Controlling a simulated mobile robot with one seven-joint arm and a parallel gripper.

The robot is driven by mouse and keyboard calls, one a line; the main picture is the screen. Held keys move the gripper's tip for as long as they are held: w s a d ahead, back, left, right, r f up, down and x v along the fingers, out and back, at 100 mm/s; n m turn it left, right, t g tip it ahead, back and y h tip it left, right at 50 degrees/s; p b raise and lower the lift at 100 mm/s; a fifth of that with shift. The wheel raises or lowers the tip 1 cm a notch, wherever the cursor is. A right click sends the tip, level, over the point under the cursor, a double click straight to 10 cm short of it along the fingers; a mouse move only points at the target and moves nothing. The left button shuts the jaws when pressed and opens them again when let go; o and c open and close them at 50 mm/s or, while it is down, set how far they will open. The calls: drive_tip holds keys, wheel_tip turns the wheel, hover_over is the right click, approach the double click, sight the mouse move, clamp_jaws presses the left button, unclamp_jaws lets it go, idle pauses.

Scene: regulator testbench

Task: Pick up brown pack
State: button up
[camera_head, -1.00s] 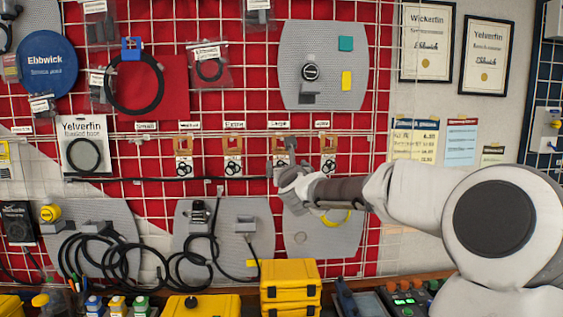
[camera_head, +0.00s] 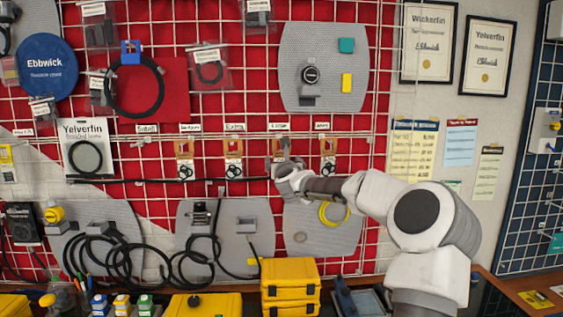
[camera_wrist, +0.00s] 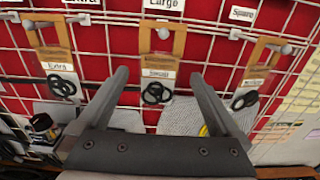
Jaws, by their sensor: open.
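Several brown packs hang in a row on hooks of the wire wall grid. Each has a brown card top and a clear bag with black rings. The brown pack (camera_wrist: 161,60) under the "Largo" label hangs between my gripper's fingers (camera_wrist: 159,77) in the wrist view, its black rings low between them. The fingers are open, one on each side, and I cannot tell how far they are from it. In the head view my gripper (camera_head: 284,160) hides most of that pack. Neighbouring brown packs (camera_wrist: 52,60) and (camera_wrist: 255,75) hang left and right of it.
More brown packs (camera_head: 233,158) and (camera_head: 328,156) flank my gripper in the head view. A horizontal black rod (camera_head: 140,181) runs below the row. A yellow ring (camera_head: 333,213) hangs on a grey panel below right. Yellow cases (camera_head: 290,285) stand on the bench.

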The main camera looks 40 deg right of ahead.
sight(282, 155)
drive_tip(key=shift+w+d+r+p, duration=0.15)
drive_tip(key=shift+w+r+p, duration=0.15)
drive_tip(key=shift+w+p, duration=0.05)
drive_tip(key=p+x, duration=0.2)
drive_tip(key=x, duration=0.1)
drive_tip(key=shift+w+r, duration=0.1)
drive_tip(key=shift+r, duration=0.1)
drive_tip(key=shift+w+d+f+p, duration=0.15)
drive_tip(key=shift+w+d+p, duration=0.2)
drive_tip(key=shift+w, duration=0.15)
drive_tip(key=c, duration=1.3)
drive_tip(key=shift+o, duration=0.2)
